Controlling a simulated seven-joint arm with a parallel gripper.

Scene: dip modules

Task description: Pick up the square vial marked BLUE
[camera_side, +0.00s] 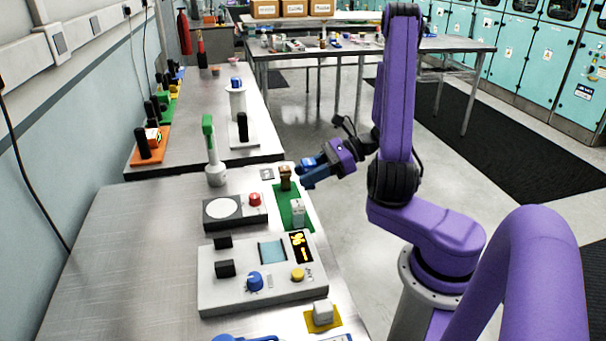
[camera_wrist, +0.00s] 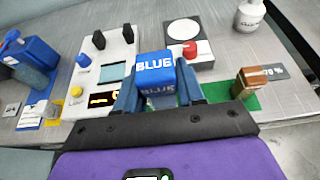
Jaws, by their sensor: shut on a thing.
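The square vial marked BLUE (camera_wrist: 155,68) has a blue top with white letters and fills the middle of the wrist view. My gripper (camera_wrist: 158,92) is shut on it, with one blue finger on each side. In the side view my gripper (camera_side: 312,172) is at the right edge of the near bench, beside the green mat (camera_side: 282,202). The blue vial is hard to tell from the blue fingers there. I cannot tell how high the vial is held.
A brown-topped vial (camera_side: 285,178) and a white vial (camera_side: 298,212) stand on the green mat. A grey panel (camera_side: 235,292) with knobs, a plate device with a red button (camera_side: 255,199) and a white bottle (camera_side: 215,175) occupy the bench. Open floor lies right of the bench.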

